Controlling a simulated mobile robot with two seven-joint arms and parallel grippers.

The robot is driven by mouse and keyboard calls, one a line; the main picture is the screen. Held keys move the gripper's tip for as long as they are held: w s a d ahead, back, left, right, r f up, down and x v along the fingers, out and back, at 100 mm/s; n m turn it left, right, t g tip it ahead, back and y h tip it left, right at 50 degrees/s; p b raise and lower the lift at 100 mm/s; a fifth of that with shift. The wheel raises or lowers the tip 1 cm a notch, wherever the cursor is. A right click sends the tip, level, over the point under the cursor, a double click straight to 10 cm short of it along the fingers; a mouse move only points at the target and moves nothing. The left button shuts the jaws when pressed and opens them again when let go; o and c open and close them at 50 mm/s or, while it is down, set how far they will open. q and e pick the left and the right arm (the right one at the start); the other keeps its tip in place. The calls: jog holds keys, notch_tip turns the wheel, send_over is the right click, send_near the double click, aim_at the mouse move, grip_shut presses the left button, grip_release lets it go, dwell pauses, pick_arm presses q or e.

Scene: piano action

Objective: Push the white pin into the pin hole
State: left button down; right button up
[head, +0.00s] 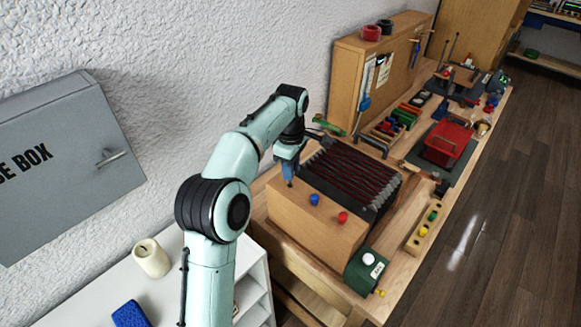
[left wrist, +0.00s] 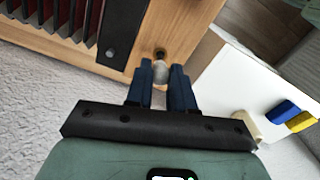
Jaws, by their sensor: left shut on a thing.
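My left gripper (head: 289,184) points down at the back left corner of the wooden block's top (head: 307,220). Its blue fingers (left wrist: 161,82) are shut on the white pin (left wrist: 160,74), whose round pale head shows between the tips in the left wrist view. A dark round spot, apparently the pin hole (left wrist: 160,53), shows in the wood just beyond the head. I cannot tell whether the pin's tip is in it. In the head view the fingers hide the pin and the hole. A blue pin (head: 314,199) and a red pin (head: 343,217) stand in the block's top. My right gripper is not in view.
The dark piano action (head: 350,175) with red strips adjoins the block. A wooden rack (head: 420,238) holds yellow and green pins.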

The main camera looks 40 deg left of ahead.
pick_arm(q)
jog(key=shift+f, duration=0.75)
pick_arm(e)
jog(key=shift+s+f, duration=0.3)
pick_arm(q)
jog(key=shift+f, duration=0.65)
dwell(1.0)
jog(key=c, duration=0.7)
grip_release()
jog(key=shift+o, duration=0.2)
